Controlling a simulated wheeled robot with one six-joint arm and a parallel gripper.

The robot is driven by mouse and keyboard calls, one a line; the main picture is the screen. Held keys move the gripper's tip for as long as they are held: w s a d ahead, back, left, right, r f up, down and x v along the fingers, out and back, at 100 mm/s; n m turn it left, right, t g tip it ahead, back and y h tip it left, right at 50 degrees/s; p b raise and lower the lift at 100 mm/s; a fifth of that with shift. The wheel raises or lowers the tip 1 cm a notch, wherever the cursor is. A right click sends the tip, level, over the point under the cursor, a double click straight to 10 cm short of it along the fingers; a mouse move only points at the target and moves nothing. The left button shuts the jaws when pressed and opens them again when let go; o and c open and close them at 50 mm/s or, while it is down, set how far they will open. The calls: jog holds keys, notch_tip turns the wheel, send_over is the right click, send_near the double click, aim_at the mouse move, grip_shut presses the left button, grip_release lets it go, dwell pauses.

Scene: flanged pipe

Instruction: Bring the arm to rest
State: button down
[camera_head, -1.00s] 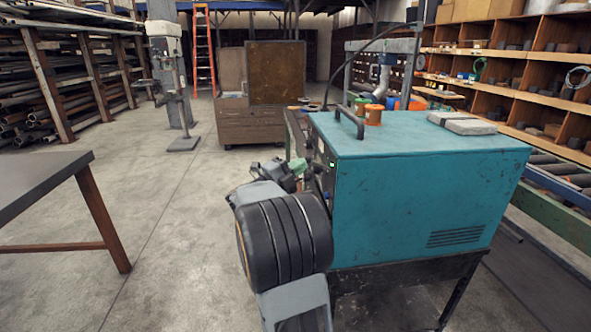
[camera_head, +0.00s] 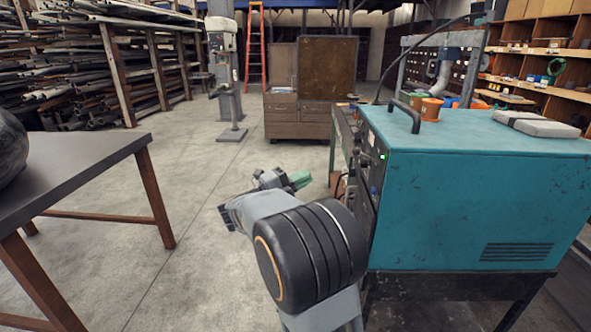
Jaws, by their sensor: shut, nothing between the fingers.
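My arm reaches out from the bottom middle, with its thick black ringed joint closest to the camera. My gripper (camera_head: 297,180) is at the far end of the arm, small and partly hidden behind the arm's own links. It is shut and empty, a little left of the blue machine and apart from it. The fingertips are too small to make out clearly. The arm's joint hides part of the machine's lower left side.
A blue metal machine (camera_head: 470,205) on a dark stand is close on the right. A dark-topped table (camera_head: 80,165) with brown legs stands on the left, a dark rounded object (camera_head: 10,148) on it. A brown cabinet (camera_head: 325,85) stands behind. Concrete floor (camera_head: 205,190) between them is clear.

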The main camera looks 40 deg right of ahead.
jog(key=w+a+f+n+t+y, duration=0.1)
jog(key=w+f+n+t+y, duration=0.2)
jog(key=w+n+t, duration=0.35)
jog(key=w+a+f+n+t+y, duration=0.2)
jog(key=w+n+t, duration=0.3)
jog(key=n+t, duration=0.25)
jog(key=w+a+f+n+t+y+p, duration=0.2)
jog(key=a+f+n+t+y+p, duration=0.15)
jog(key=a+n+y, duration=0.65)
jog(key=s+a+f+n+g+y+p, duration=0.1)
jog(key=s+a+n+g+y+p, duration=0.6)
jog(key=s, duration=0.8)
jog(key=s+a+r+n+g+h+p, duration=0.1)
jog(key=s+a+r+n+g+p, duration=0.1)
jog(key=s+r+n+p, duration=0.3)
jog(key=s+r, duration=0.3)
jog(key=s, duration=0.2)
jog(key=shift+a+n, duration=0.35)
jog(key=shift+n, duration=0.05)
